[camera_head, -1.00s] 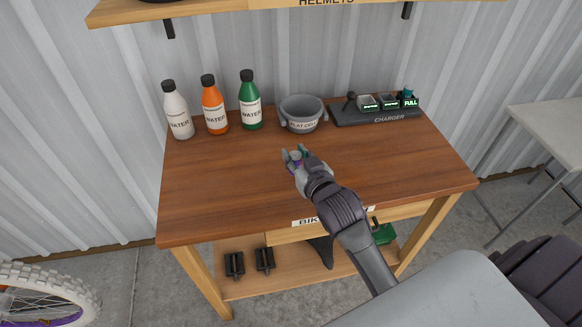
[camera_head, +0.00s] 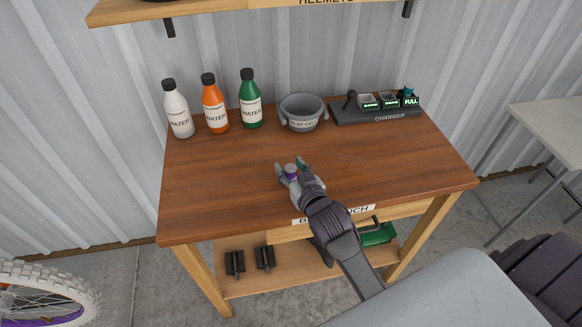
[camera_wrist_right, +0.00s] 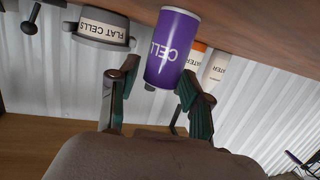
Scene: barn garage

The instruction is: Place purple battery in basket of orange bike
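The purple battery (camera_head: 291,174) is on the front middle of the workbench (camera_head: 380,165), its grey end up in the head view. In the right wrist view, which is upside down, the purple battery (camera_wrist_right: 172,52) shows large with "CELL" lettering. My right gripper (camera_head: 292,167) has its fingers spread on either side of it; its fingers also show in the wrist view (camera_wrist_right: 158,95), with a gap beside the battery. My left gripper is not in view. Neither an orange bike nor a basket can be made out; only part of a bike wheel (camera_head: 75,283) shows at lower left.
White (camera_head: 180,115), orange (camera_head: 215,112) and green (camera_head: 251,108) water bottles stand at the back left. A grey flat cells bucket (camera_head: 302,113) and a charger (camera_head: 375,116) stand to their right. A shelf (camera_head: 250,7) hangs above.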

